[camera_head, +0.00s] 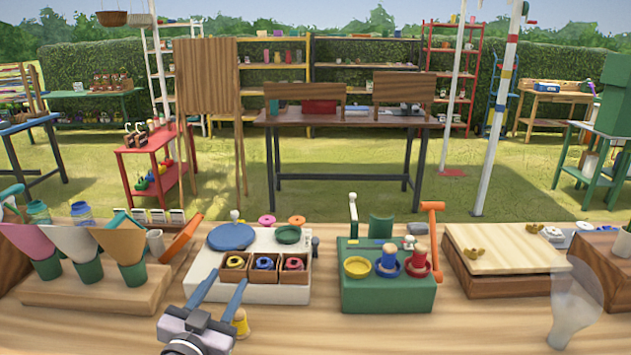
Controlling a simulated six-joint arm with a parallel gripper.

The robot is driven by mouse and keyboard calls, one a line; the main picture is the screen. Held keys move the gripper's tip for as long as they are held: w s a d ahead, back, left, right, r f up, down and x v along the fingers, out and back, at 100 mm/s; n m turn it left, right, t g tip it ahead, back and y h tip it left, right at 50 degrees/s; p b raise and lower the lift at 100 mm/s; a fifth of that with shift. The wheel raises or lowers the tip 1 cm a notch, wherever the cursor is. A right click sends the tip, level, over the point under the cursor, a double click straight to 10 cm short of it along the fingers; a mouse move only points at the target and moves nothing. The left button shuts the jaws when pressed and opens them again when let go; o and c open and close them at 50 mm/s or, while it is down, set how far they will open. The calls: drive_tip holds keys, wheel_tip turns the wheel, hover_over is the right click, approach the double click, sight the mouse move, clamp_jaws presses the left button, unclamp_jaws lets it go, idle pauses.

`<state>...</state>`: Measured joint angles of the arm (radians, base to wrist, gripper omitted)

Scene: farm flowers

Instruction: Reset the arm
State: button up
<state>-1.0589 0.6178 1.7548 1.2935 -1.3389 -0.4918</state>
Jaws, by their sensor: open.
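My gripper (228,282) is in the camera_head view at the bottom, left of centre. Its body is grey and its two blue fingers point away from me, spread apart, with nothing between them. The fingertips overlap the front left part of a white board (205,268) in the picture; I cannot tell whether they touch it. A small yellow piece (240,322) shows just right of the gripper body, partly hidden by it.
The board carries a blue disc (232,236) and a wooden tray (264,276) of coloured rings. A green block (388,295) with cups and an orange hammer (433,235) stands right. Paper cones in green pots (88,272) stand left. Bare table (400,335) lies in front.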

drive_tip(key=w+d+r+n+g+y+p, duration=0.25)
drive_tip(key=w+g+y, duration=0.2)
drive_tip(key=y, duration=0.25)
drive_tip(key=s+d+f+n+g, duration=0.1)
drive_tip(key=s+d+f+g, duration=0.4)
drive_tip(key=s, duration=0.5)
drive_tip(key=s+d+f+g, duration=0.4)
drive_tip(key=s+d+g, duration=0.3)
drive_tip(key=s, duration=0.4)
drive_tip(key=s+d+f+g+h+b, duration=0.1)
drive_tip(key=s+d+f, duration=0.25)
drive_tip(key=d, duration=0.35)
drive_tip(key=s+d+f+h, duration=0.2)
drive_tip(key=d+f, duration=0.3)
drive_tip(key=d, duration=0.1)
drive_tip(key=s+d+f+g+h+b, duration=0.1)
drive_tip(key=s+d+f, duration=0.25)
drive_tip(key=d, duration=0.35)
wheel_tip(320, 180, up, 20)
drive_tip(key=w+n+p, duration=0.1)
drive_tip(key=p, duration=1.9)
drive_tip(key=shift+w, duration=0.15)
